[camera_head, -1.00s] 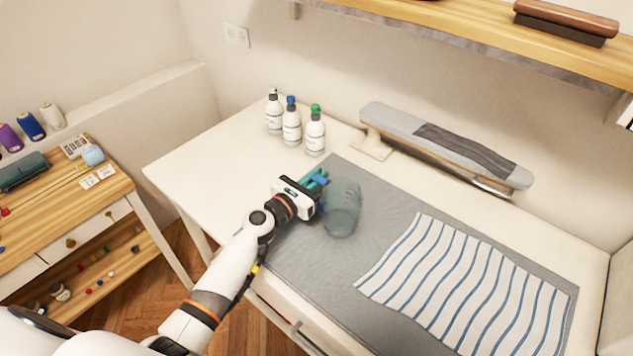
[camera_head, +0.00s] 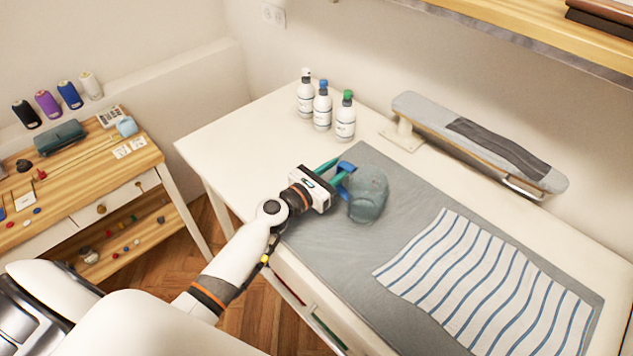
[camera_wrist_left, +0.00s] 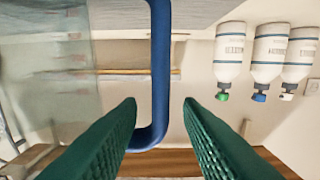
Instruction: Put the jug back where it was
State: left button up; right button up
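The jug (camera_head: 369,197) is a translucent grey-green vessel with a blue handle (camera_head: 345,167). It is at the left part of the grey mat (camera_head: 330,240) on the white table, and looks roughly upright. My left gripper (camera_head: 336,172) is at its handle side, with green fingers. In the left wrist view, the fingers (camera_wrist_left: 160,103) are apart, with the blue handle (camera_wrist_left: 160,70) between them and visible gaps on both sides. The jug's clear body (camera_wrist_left: 50,75) fills the left of that view. My right gripper is not in view.
Three white bottles (camera_head: 323,108) stand at the back of the table. A grey sleeve board (camera_head: 480,145) is behind the mat, and a striped cloth (camera_head: 485,290) lies on its right. The table's left end (camera_head: 235,150) is bare. A wooden side desk (camera_head: 75,185) stands at left.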

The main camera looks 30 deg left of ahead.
pick_arm(q)
jog(key=b+v, duration=0.1)
jog(key=v, duration=0.8)
